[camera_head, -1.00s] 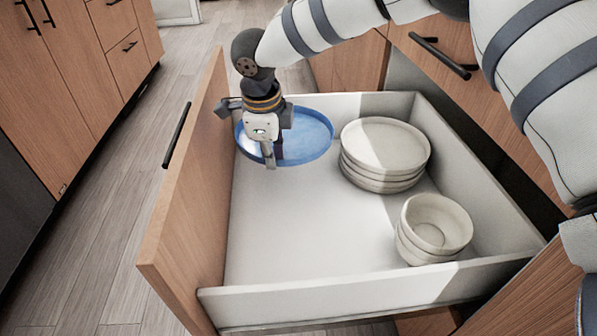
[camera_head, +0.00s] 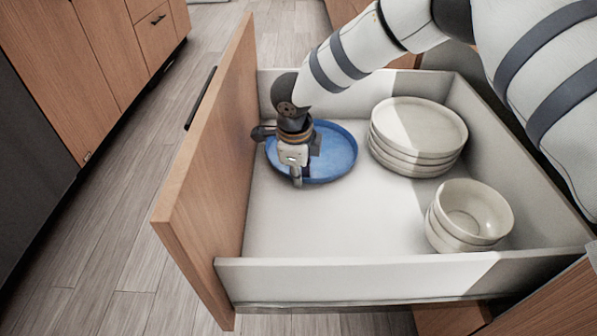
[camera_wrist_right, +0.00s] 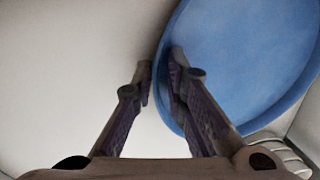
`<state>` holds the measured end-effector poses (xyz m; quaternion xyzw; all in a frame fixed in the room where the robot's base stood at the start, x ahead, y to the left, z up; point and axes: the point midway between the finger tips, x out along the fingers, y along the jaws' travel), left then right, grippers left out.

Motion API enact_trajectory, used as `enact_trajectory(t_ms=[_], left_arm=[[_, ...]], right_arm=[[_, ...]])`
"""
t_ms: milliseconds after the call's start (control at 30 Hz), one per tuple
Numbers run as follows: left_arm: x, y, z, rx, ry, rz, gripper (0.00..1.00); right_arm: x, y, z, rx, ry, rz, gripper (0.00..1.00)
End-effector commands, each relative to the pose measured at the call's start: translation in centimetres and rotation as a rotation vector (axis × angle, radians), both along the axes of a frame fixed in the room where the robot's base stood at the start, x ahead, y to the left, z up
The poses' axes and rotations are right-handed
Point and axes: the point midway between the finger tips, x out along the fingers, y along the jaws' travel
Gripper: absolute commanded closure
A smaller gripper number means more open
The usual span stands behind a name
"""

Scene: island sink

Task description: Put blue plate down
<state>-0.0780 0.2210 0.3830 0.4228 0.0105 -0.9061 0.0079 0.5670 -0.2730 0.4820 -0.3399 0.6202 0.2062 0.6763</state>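The blue plate (camera_head: 335,150) is at the left rear of the open drawer, close to the wooden drawer front. It looks about level and low near the drawer floor; I cannot tell whether it fully touches. My right gripper (camera_head: 297,182) points down at the plate's near-left rim and hides part of it. In the right wrist view, the fingers (camera_wrist_right: 160,76) are close together on either side of the rim of the plate (camera_wrist_right: 245,60), with one finger over the plate and one outside it. The gripper looks shut on the rim. My left gripper is not in view.
The white drawer (camera_head: 355,263) also holds a stack of pale plates (camera_head: 420,130) at the right rear and pale stacked bowls (camera_head: 470,213) at the near right. The drawer floor in front is clear. The wooden drawer front (camera_head: 212,170) stands close left of the plate.

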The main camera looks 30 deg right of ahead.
Motion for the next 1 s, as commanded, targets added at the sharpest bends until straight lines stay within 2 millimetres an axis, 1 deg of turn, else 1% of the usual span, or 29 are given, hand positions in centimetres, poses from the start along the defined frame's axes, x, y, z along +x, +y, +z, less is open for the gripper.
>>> enact_trajectory(t_ms=[300, 367, 467, 600, 733, 833, 900, 1000], left_arm=[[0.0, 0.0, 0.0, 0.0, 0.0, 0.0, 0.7], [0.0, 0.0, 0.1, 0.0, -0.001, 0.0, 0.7], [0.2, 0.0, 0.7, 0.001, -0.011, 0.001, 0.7], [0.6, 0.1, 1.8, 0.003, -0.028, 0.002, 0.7], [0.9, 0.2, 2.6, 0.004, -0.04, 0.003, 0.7], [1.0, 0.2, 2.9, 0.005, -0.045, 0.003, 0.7], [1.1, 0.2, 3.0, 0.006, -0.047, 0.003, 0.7], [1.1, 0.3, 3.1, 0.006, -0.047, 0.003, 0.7]], right_arm=[[0.0, 0.0, 0.1, 0.0, 0.0, 0.0, 0.71], [0.0, 0.0, 0.5, 0.0, -0.002, -0.001, 0.71], [-0.1, 0.2, 2.5, 0.001, -0.005, -0.001, 0.71], [-0.7, 0.8, 6.5, 0.001, -0.006, 0.0, 0.71], [-1.3, 1.3, 9.6, 0.002, -0.004, -0.001, 0.71], [-1.5, 1.6, 11.2, 0.002, -0.002, -0.001, 0.71], [-1.7, 1.7, 11.8, 0.002, 0.0, -0.002, 0.71], [-1.8, 1.7, 12.1, 0.001, 0.001, -0.001, 0.71]])
